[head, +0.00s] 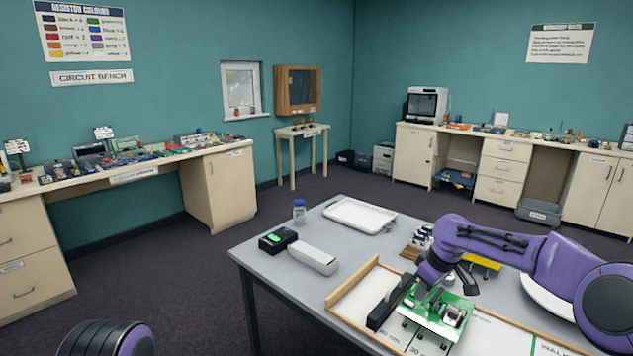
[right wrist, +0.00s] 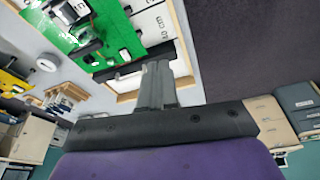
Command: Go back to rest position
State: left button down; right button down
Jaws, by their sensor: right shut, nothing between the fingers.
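My right gripper (head: 390,302) hangs low over the wood-framed white board (head: 342,299) on the grey table, beside the green circuit-like plate (head: 432,322). In the right wrist view its two grey fingers (right wrist: 157,70) are together and hold nothing. The green plate (right wrist: 68,28) lies just beyond and left of the fingertips there, apart from them as far as I can tell. My right arm reaches in from the right of the head view. Of my left arm only a purple and black part shows at the bottom left; its gripper is out of view.
On the grey table (head: 270,258) stand a white tray (head: 358,214), a small bottle (head: 299,211), a black box with a green display (head: 278,239) and a white box (head: 313,258). A yellow item (head: 483,264) and a white round plate (head: 545,296) lie near my right arm. Dark floor is clear left of the table.

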jog(key=a+f+m+t+y, duration=0.2)
jog(key=a+f+m+t, duration=0.1)
jog(key=a+f+m, duration=0.3)
jog(key=s+f+m+t+h, duration=0.2)
jog(key=s+f+m, duration=0.3)
jog(key=s+f, duration=0.8)
jog(key=s+d+f+m+g+h, duration=0.1)
jog(key=s+d+f, duration=0.2)
jog(key=s, duration=0.8)
jog(key=s+d+f+m+g+h+b, duration=0.1)
jog(key=s+d+f+h, duration=0.1)
jog(key=s, duration=0.9)
jog(key=s+d+f+m+g+h, duration=0.1)
jog(key=s+d+f, duration=0.3)
jog(key=s, duration=0.7)
jog(key=shift+d+f+g+h, duration=0.25)
jog(key=shift+f+g+h, duration=0.25)
jog(key=shift+f+g, duration=0.1)
jog(key=shift+s, duration=0.1)
